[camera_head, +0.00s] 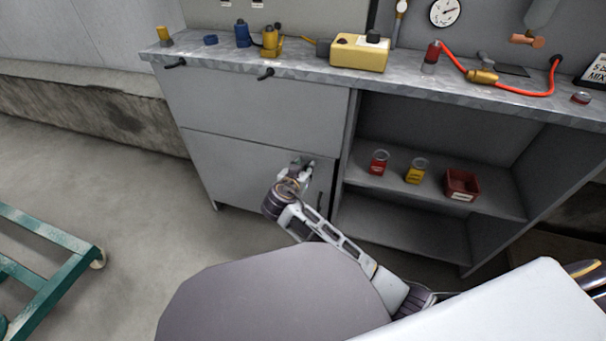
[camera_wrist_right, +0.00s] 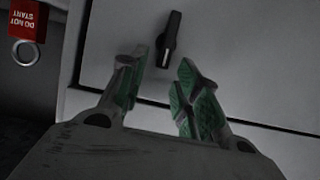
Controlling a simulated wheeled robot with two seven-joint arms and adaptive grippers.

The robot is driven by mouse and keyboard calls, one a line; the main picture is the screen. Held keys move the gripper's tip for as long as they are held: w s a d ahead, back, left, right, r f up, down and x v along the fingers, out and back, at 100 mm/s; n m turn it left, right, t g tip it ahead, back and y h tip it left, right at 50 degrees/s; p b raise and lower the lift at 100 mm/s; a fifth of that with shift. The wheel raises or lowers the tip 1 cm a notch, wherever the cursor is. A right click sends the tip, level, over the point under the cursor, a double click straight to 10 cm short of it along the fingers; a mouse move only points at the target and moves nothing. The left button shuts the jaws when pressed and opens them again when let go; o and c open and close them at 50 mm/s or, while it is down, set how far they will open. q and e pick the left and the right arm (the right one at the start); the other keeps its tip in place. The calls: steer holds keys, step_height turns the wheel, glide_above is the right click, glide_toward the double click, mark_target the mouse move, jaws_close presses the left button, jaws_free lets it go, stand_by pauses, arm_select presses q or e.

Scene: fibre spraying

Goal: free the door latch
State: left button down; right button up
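The door latch is a short black turn handle (camera_wrist_right: 168,40) on the grey door, seen just beyond my right fingertips in the right wrist view. A dark vertical piece near the right edge of the lower left cabinet door (camera_head: 235,175) in the head view looks like the same latch (camera_head: 319,202). My right gripper (camera_head: 302,167) is in front of that door, near its upper right. In the wrist view its green-padded fingers (camera_wrist_right: 162,65) are apart with nothing between them. A gap shows between the fingertips and the latch. My left gripper is not in view.
A drawer (camera_head: 250,110) sits above the door. To the right, an open shelf (camera_head: 400,196) holds a red padlock-like item (camera_head: 379,164), a yellow one (camera_head: 416,171) and a red bin (camera_head: 461,184). A green cart (camera_head: 45,265) stands at the left. Floor between is clear.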

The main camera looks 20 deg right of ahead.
steer(key=shift+r, duration=3.45)
